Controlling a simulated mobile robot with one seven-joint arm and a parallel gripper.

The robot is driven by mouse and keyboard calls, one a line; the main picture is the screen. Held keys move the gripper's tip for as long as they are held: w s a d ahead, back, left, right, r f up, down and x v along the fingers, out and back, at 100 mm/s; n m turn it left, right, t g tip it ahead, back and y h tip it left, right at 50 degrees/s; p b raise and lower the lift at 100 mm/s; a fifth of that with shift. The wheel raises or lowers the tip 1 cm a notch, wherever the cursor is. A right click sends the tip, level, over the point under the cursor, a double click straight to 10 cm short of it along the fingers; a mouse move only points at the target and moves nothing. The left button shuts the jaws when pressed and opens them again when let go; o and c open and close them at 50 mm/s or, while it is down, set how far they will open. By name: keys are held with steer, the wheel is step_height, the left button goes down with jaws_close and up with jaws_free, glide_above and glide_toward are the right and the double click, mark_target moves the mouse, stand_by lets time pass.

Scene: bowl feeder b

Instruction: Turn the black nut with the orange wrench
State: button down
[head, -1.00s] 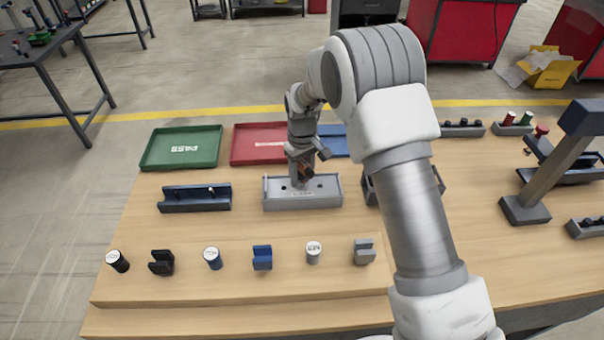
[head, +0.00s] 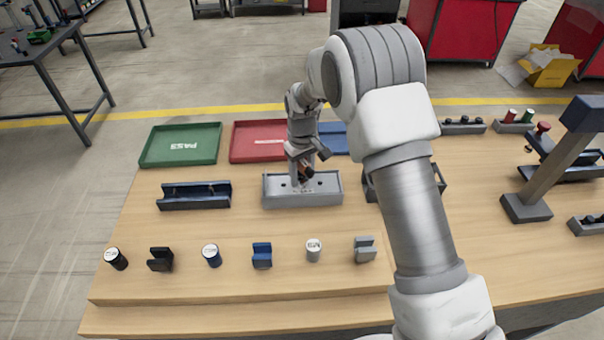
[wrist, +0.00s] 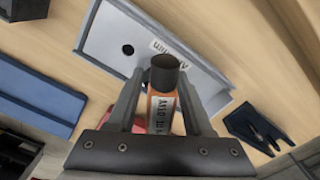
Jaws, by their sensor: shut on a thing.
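My gripper (wrist: 158,90) is shut on an orange cylinder (wrist: 160,108) with printed lettering and a dark round end (wrist: 164,72). In the head view my gripper (head: 304,172) hangs over the grey tray (head: 331,198), with a little orange and black showing between its fingers. The grey tray also shows in the wrist view (wrist: 115,35), with a white label and a dark hole. I cannot tell whether the cylinder touches the tray. I cannot make out a wrench shape or a separate black nut.
A dark blue tray (head: 194,205) stands left of the grey one. Green (head: 180,160) and red (head: 246,155) trays lie behind. Several small cylinders and notched blocks (head: 262,255) stand along the front. A dark stand (head: 560,165) rises at the right. Bare wood lies between the rows.

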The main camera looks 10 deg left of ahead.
steer(key=shift+m, duration=1.2)
steer(key=shift+n+b, duration=0.4)
steer(key=shift+n, duration=0.2)
steer(key=shift+n, duration=0.7)
steer(key=shift+r, duration=0.1)
